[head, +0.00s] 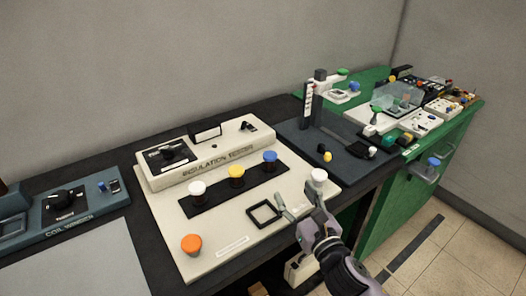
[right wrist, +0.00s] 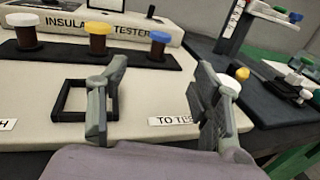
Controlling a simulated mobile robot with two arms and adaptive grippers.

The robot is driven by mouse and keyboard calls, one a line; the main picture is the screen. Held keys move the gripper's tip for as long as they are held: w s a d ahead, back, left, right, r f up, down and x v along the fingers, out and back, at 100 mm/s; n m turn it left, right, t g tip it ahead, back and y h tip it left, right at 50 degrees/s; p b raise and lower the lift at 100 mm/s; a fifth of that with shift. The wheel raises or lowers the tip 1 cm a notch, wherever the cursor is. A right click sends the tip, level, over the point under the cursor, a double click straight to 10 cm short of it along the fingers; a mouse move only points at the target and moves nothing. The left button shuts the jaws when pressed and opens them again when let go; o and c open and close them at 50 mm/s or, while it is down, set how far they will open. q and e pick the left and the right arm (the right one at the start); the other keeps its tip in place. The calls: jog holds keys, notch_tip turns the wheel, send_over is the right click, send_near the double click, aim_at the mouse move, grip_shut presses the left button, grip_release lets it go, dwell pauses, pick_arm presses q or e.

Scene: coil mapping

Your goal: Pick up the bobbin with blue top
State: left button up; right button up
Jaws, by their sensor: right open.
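The bobbin with blue top (head: 270,160) stands upright at the right end of a black strip on the insulation tester. In the right wrist view the blue-topped bobbin (right wrist: 159,45) shows beyond my fingers, between them. My right gripper (head: 297,208) is open and empty over the front right part of the tester board, nearer than the bobbin and apart from it. Its two fingers (right wrist: 160,95) stand wide apart in the right wrist view. A yellow-topped bobbin (head: 236,174) and a white-topped bobbin (head: 198,191) stand on the same strip to the left. My left gripper is not in view.
A black square frame (head: 264,214) lies left of my right gripper. A white knob (head: 319,176) is just behind the gripper. An orange knob (head: 191,243) is at the front left. A dark board (head: 333,138) and a crowded green bench (head: 415,170) are to the right.

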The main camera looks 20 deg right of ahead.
jog(key=shift+w+a+r, duration=0.1)
jog(key=shift+w, duration=1.1)
send_near(273, 160)
jog(key=w, duration=0.2)
jog(key=w+r, duration=0.1)
jog(key=shift+w+a+p, duration=0.2)
jog(key=shift+a+p, duration=0.1)
jog(key=shift+a, duration=0.05)
jog(key=w, duration=0.3)
jog(key=shift+w+a+f, duration=0.15)
jog(key=shift+w, duration=0.55)
jog(key=w, duration=0.4)
jog(key=shift+w+a+f, duration=0.1)
jog(key=shift+w+f, duration=0.25)
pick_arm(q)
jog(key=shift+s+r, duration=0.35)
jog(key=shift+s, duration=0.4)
pick_arm(e)
jog(key=shift+c, duration=0.3)
jog(key=c, duration=1.2)
